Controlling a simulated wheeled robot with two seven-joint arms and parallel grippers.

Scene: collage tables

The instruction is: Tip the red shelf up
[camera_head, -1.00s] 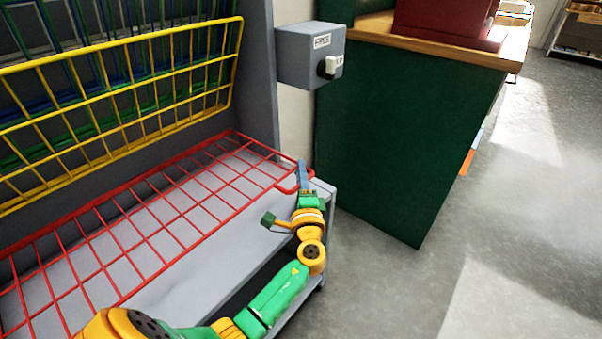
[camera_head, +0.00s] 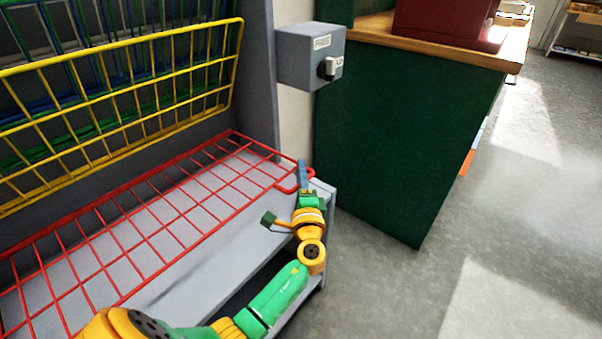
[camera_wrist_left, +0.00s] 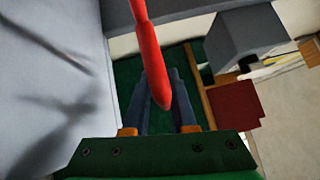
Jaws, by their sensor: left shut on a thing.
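The red shelf (camera_head: 160,205) is a wire grid lying flat, low over the grey rack base, with a small loop handle (camera_head: 287,187) at its right front corner. My left gripper (camera_head: 303,172) is at that handle and is shut on it. In the left wrist view the red handle bar (camera_wrist_left: 150,55) runs down between the two blue-grey fingers of the left gripper (camera_wrist_left: 163,105). My right gripper is not in view.
A yellow wire shelf (camera_head: 130,95) is tipped up above, with green and blue ones behind it. A grey switch box (camera_head: 311,57) is on the wall. A green counter (camera_head: 400,140) stands to the right, with open grey floor (camera_head: 530,220) beyond.

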